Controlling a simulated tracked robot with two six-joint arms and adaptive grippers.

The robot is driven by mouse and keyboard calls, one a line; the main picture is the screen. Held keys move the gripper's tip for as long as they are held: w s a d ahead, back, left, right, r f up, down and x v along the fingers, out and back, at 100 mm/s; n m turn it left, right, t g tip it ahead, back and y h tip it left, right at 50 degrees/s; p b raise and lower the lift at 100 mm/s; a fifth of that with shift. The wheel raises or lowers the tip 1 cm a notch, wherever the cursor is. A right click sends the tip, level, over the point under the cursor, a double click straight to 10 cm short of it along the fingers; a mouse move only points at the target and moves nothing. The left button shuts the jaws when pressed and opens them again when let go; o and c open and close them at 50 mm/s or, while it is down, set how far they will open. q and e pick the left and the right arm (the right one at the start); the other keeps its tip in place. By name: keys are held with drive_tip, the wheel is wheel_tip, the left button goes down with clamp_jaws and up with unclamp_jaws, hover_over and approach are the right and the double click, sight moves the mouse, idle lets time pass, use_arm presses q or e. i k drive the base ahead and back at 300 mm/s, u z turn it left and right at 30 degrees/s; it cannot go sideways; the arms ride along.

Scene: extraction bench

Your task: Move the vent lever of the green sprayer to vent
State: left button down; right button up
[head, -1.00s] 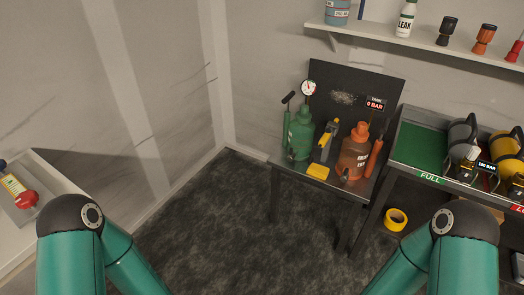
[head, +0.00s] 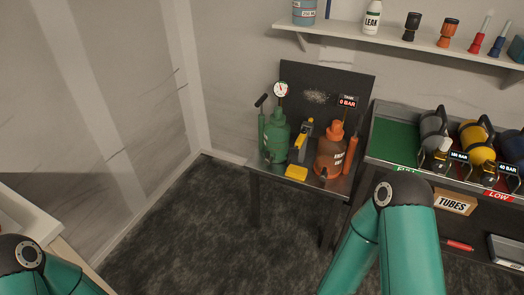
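The green sprayer (head: 275,138) stands upright at the left of a small dark bench (head: 262,172). A round pressure gauge (head: 281,90) sits above it, and a dark-handled pump (head: 262,115) stands at its left side. Its vent lever is too small to make out. An orange sprayer (head: 330,152) stands to the right on the same bench, by a "TANK 0 BAR" display (head: 347,101). Both my arms show at the bottom of the head view, well short of the bench. Neither gripper is in the picture.
A grey and yellow tool (head: 301,140) and a yellow block (head: 296,172) lie between the sprayers. A rack (head: 380,160) with cylinders stands at the right. A shelf (head: 400,40) with bottles hangs above. The floor before the bench is open.

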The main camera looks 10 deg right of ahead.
sight(269, 159)
drive_tip(key=i, duration=0.9)
drive_tip(key=z, duration=0.05)
